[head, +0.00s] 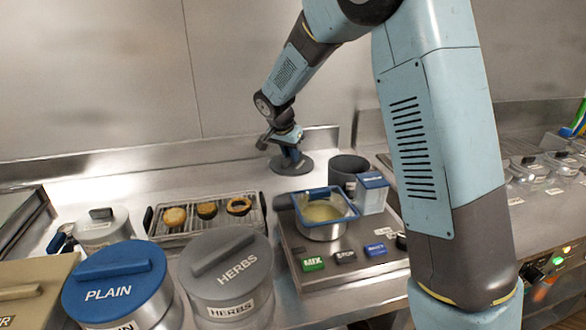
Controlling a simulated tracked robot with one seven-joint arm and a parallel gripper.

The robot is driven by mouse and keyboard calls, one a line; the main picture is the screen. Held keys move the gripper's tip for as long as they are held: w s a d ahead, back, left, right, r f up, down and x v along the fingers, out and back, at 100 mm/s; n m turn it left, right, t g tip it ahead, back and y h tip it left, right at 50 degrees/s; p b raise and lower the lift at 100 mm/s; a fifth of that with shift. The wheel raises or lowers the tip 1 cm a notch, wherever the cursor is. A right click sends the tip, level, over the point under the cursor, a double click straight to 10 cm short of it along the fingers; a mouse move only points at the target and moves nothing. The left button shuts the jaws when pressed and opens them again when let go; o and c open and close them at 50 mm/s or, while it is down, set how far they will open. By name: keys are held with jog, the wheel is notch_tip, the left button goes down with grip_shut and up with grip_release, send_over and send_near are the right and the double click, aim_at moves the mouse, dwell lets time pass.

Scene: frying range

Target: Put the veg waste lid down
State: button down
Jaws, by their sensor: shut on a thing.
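A dark grey round lid (282,168), which I take for the veg waste lid, is at the back of the steel counter, near the rear upstand. My gripper (292,153) is over its middle and shut on its handle, which the fingers mostly hide. The lid looks level and at or very near the counter surface; I cannot tell whether it touches. No label shows on it. A dark grey round container (346,169) stands just right of it with its top open.
In front of the lid are a rack (171,231) with several fried pieces and a blue-rimmed pan (325,231) on a button unit (312,282). Lidded PLAIN (122,314) and HERBS (228,290) tubs fill the front left. Counter left of the lid is clear.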

aim_at(289, 159)
jog(key=w+f, duration=0.1)
jog(key=f, duration=0.1)
jog(key=w+f, duration=0.1)
jog(key=shift+w+a+f, duration=0.15)
jog(key=shift+w+a, duration=0.15)
jog(key=f, duration=0.3)
jog(key=shift+w+f, duration=0.2)
jog(key=c, duration=1.1)
grip_release()
jog(key=v, duration=1.2)
jog(key=shift+s, duration=0.15)
